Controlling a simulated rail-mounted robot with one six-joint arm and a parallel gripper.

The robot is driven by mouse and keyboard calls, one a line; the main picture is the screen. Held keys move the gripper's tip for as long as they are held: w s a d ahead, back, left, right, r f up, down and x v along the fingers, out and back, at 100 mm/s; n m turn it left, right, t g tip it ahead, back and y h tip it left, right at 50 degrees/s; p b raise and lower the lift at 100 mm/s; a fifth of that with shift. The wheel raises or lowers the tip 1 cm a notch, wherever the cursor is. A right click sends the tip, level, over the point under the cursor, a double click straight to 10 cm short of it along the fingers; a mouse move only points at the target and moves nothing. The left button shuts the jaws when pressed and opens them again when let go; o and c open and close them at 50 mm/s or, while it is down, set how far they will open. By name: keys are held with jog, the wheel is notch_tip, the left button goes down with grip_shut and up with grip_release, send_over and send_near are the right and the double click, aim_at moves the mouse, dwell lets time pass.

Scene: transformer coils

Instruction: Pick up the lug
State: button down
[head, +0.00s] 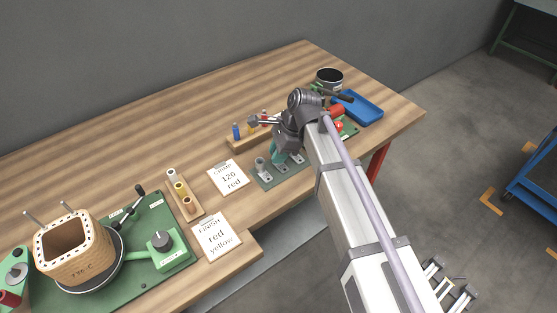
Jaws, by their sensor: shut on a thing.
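My gripper (275,156) points down over a small dark green board (263,184) near the table's front edge. Its teal fingers are shut on a lug, small and mostly hidden by the fingers and wrist. Several small grey metal lugs show on this board, one of them a lug (280,169) just below the fingers. Whether the held lug touches the board or is clear of it, I cannot tell.
A rack with coloured pegs (237,132) stands behind my gripper. A blue tray (362,108) and a dark pot (329,76) are at the right. Cards, including a "120 red" card (228,177), a spool rack (182,191) and a winding fixture with a coil former (73,250) lie to the left. The back table is clear.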

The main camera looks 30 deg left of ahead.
notch_tip(320, 180, up, 10)
jog(key=p, duration=1)
